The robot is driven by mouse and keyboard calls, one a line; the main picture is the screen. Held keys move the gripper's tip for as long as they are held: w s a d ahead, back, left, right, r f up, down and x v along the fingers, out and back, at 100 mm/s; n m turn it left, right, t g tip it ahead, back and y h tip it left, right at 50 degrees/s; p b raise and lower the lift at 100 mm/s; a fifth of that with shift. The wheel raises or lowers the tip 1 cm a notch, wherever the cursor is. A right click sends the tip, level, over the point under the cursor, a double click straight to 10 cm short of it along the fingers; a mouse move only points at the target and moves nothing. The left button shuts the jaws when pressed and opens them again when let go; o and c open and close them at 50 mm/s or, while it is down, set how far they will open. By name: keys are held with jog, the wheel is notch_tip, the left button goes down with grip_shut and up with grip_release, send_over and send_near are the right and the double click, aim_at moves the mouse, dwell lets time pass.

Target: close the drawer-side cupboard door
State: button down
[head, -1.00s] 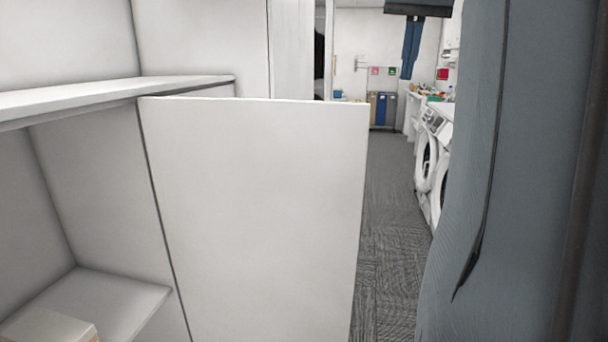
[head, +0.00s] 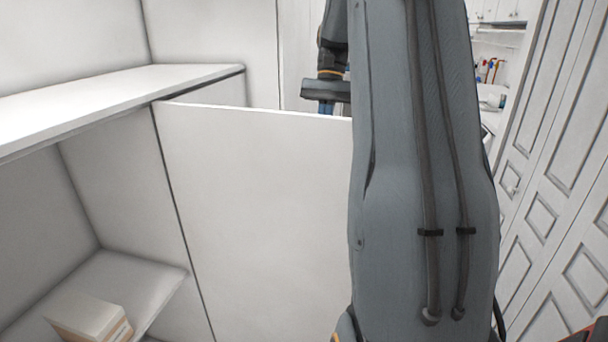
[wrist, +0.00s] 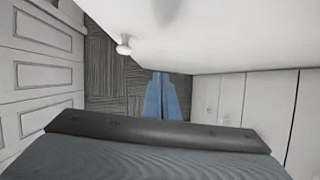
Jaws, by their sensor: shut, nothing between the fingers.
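The cupboard door (head: 260,210) is a plain white panel standing open beside the shelves in the head view. In the wrist view its other face (wrist: 220,35) fills the top, with a round white knob (wrist: 124,45). My gripper (head: 326,108) shows just above the door's top edge, on its far side, its lower part hidden. In the wrist view its blue fingers (wrist: 162,98) are together and empty, pointing along the door's knob side. I cannot tell whether they touch the door. My arm covers the door's right edge.
The white cupboard's shelf (head: 120,95) and a lower shelf holding a box (head: 90,318) are at left. White panelled doors (head: 560,180) stand at right. The wrist view shows drawer fronts (wrist: 40,75) at left and grey carpet (wrist: 110,80).

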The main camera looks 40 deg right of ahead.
aim_at(311, 181)
jog(key=shift+s+a+f+p, duration=0.65)
jog(key=shift+a+f+p, duration=0.35)
jog(key=shift+f, duration=0.35)
jog(key=shift+s+a+f+p, duration=0.7)
jog(key=shift+a+f+p, duration=0.15)
jog(key=shift+a+f, duration=0.35)
jog(key=shift+s+a+f+p, duration=0.65)
jog(key=shift+a+f+p, duration=0.3)
jog(key=shift+f, duration=0.5)
